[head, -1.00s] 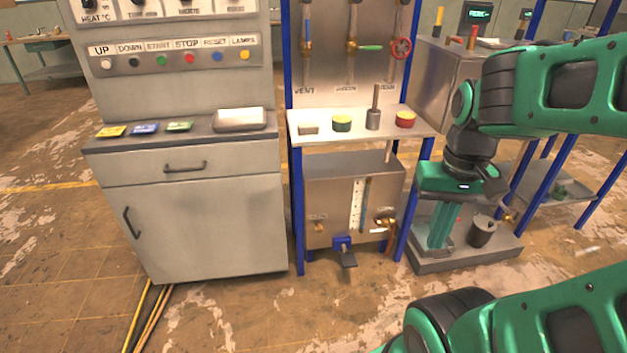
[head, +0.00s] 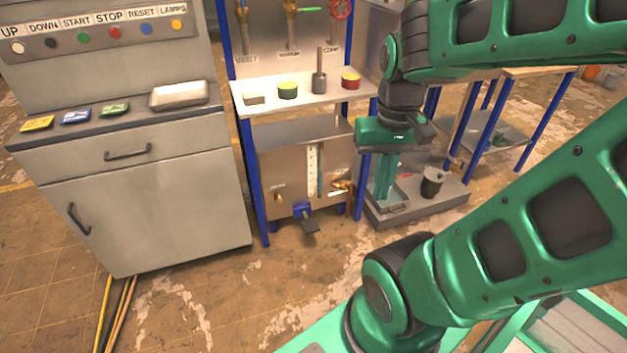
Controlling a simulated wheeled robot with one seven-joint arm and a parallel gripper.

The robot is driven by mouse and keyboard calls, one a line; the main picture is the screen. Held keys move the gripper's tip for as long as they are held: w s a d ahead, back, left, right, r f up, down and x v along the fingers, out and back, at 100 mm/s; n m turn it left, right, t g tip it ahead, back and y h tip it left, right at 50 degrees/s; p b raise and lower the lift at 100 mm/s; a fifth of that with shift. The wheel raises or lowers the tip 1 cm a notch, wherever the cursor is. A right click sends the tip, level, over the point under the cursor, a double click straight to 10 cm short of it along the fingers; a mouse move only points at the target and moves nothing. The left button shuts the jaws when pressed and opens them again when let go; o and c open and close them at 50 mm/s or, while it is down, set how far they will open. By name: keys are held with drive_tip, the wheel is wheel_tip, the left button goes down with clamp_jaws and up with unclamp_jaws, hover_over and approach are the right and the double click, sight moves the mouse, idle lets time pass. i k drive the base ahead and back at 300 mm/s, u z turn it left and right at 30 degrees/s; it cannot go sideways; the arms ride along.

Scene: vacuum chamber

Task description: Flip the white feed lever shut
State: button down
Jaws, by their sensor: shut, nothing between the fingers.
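I cannot make out a white feed lever in the head view. The panel above the shelf carries valves with a green lever (head: 311,9) and a red handwheel (head: 342,8), cut by the top edge. A steel tank (head: 290,160) below has a white gauge strip (head: 312,170), a small brass fitting (head: 279,196) at left and a brass valve (head: 341,185) at right. A blue valve with a dark pedal-like handle (head: 309,225) sits at its bottom. My gripper (head: 385,205) is shut and empty, pointing down to the right of the tank; no contact shows.
A grey cabinet (head: 140,200) with buttons above stands at left. The white shelf (head: 265,107) holds a green tin (head: 288,90), a grey cylinder (head: 319,83) and a red tin (head: 350,80). A dark pot (head: 433,182) stands on a low grey base (head: 400,212).

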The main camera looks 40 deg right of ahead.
sight(335, 194)
drive_tip(key=u, duration=0.05)
drive_tip(key=k, duration=0.65)
drive_tip(key=z, duration=0.6)
drive_tip(key=i, duration=1.35)
drive_tip(key=u, duration=0.5)
drive_tip(key=i, duration=0.5)
drive_tip(key=z, duration=0.05)
